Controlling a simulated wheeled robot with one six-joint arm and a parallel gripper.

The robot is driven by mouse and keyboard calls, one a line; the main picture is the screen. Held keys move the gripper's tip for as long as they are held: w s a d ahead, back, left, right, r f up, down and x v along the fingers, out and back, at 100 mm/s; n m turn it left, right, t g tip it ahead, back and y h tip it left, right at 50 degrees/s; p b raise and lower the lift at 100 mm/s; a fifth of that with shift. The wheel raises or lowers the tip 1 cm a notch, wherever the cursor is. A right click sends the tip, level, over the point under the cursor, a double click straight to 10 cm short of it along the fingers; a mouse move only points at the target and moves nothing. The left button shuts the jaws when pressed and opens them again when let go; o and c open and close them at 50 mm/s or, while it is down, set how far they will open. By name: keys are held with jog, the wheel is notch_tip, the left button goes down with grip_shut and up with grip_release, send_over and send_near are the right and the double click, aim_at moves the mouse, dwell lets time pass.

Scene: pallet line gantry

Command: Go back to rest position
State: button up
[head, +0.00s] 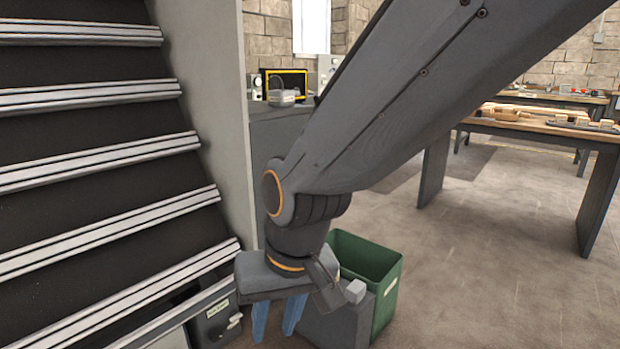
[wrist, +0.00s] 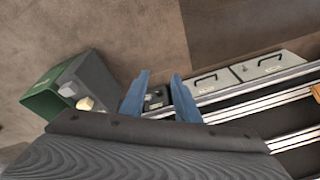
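My gripper (head: 279,318) hangs at the lower middle of the head view, below my dark arm, with its two blue fingers pointing down. In the wrist view the blue fingers (wrist: 158,98) stand apart with a clear gap, and nothing is between them. The gripper is open and empty. It hangs in front of the lower right end of the sloped rack (head: 100,155). The floor and a drawer unit show beyond the fingers in the wrist view.
A green bin (head: 388,300) stands right of my gripper, beside a grey box (head: 335,326). Grey drawers (head: 215,318) sit under the rack; more drawers (wrist: 268,64) show in the wrist view. A wooden workbench (head: 540,127) stands at right. Floor between is clear.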

jog(key=s+d+r+n+g+p, duration=0.1)
jog(key=s+d+r, duration=0.1)
jog(key=s, duration=0.3)
jog(key=s+d+r+n+g, duration=0.1)
jog(key=s+d, duration=0.2)
jog(key=s, duration=0.2)
jog(key=d+r+m+h+p, duration=0.1)
jog(key=d+r+m+p, duration=0.2)
jog(key=d+r+p, duration=0.7)
jog(key=d+r+m+h+p, duration=0.1)
jog(key=d+r+m+p, duration=0.2)
jog(key=d+r+p, duration=0.6)
notch_tip(320, 180, up, 7)
jog(key=p, duration=1.6)
jog(key=shift+w+d, duration=0.15)
jog(key=shift+d, duration=0.25)
